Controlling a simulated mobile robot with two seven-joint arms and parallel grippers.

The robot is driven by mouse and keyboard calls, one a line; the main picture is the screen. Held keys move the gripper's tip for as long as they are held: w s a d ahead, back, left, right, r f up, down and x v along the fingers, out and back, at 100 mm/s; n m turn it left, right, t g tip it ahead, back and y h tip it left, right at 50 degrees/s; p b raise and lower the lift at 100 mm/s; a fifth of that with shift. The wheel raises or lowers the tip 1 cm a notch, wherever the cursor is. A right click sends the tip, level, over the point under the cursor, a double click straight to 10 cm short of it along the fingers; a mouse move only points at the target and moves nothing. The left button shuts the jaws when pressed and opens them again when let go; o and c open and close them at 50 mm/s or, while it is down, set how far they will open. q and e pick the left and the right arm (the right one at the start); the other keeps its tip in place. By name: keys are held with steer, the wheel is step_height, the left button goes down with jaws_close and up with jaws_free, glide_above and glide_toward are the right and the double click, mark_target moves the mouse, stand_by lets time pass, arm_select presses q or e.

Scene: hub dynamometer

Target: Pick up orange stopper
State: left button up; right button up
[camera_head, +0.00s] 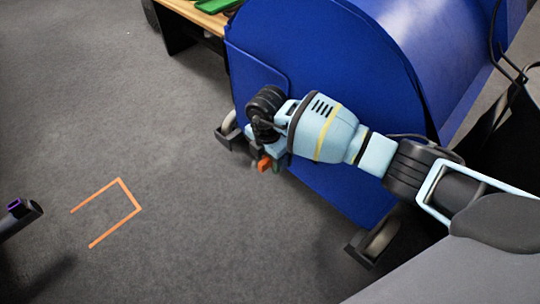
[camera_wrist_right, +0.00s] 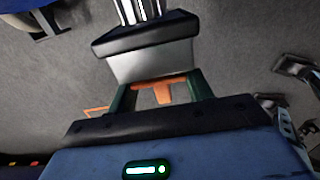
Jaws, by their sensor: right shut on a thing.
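The orange stopper (camera_head: 264,163) is a small piece at the tip of my right gripper (camera_head: 266,160), beside the blue machine's lower left side. In the right wrist view the stopper (camera_wrist_right: 163,92) shows between the two dark green fingers of my right gripper (camera_wrist_right: 161,93). The fingers are shut on it, one on each side. Part of the stopper is hidden behind the gripper's dark front edge. I cannot tell how high it is above the floor. My left gripper is not in view.
A big blue machine (camera_head: 330,60) on casters, one of them a front caster (camera_head: 375,243), stands close to my right arm. An orange outline (camera_head: 130,202) marks the clear grey floor at left. A dark purple-tipped part (camera_head: 22,212) enters from the left edge. A wooden bench (camera_head: 200,14) stands behind.

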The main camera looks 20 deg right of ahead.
steer(key=s+a+p, duration=0.1)
steer(key=s+a, duration=0.2)
steer(key=a, duration=0.5)
steer(key=s+a+p, duration=0.2)
steer(key=s+a, duration=0.1)
steer(key=a, duration=0.5)
steer(key=shift+a, duration=0.25)
